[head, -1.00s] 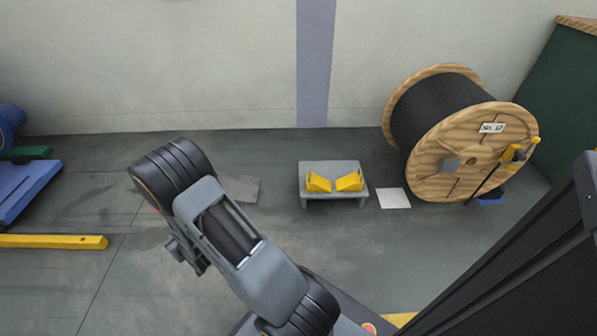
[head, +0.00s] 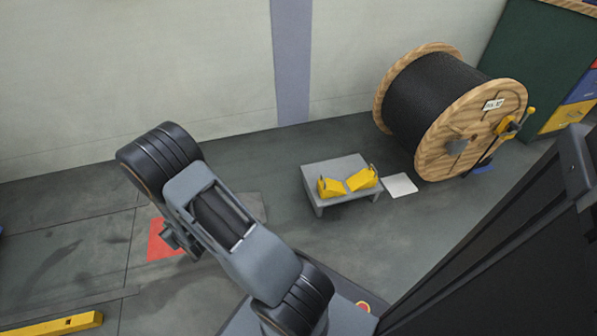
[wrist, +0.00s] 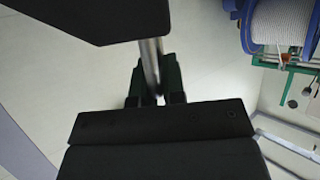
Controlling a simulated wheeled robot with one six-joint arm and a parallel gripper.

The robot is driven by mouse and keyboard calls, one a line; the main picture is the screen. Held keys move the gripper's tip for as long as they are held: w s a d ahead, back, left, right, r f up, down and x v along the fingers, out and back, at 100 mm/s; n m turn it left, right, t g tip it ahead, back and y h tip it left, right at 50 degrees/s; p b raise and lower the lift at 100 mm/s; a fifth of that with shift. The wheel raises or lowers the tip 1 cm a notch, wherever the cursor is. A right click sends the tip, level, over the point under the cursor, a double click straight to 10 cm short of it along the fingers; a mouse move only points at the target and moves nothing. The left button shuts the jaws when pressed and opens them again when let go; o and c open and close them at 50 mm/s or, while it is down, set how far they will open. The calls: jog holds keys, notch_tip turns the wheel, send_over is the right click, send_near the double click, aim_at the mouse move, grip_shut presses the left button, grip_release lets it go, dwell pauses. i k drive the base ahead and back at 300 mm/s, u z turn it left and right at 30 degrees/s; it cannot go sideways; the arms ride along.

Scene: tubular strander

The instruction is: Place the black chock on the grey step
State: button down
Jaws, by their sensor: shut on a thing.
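The grey step (head: 335,166) stands on the floor right of my arm in the head view, with two yellow chocks on its top, a left one (head: 331,188) and a right one (head: 362,179). Bare grey top shows behind them. In the wrist view my gripper (wrist: 153,78) is shut around a metal rod that runs to a large black block, which looks like the black chock (wrist: 75,18). The chock is partly cut off by the picture edge. In the head view my arm hides the gripper's fingers and the chock, left of the step.
A wooden cable reel (head: 470,130) stands right of the step, with a white sheet (head: 400,185) on the floor between. A red patch (head: 160,240) lies on the floor by my wrist. A yellow bar (head: 55,325) lies at lower left. A wall runs behind.

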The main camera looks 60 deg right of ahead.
aim_at(326, 170)
jog(key=z, duration=0.8)
jog(key=i, duration=0.85)
jog(key=z, duration=0.85)
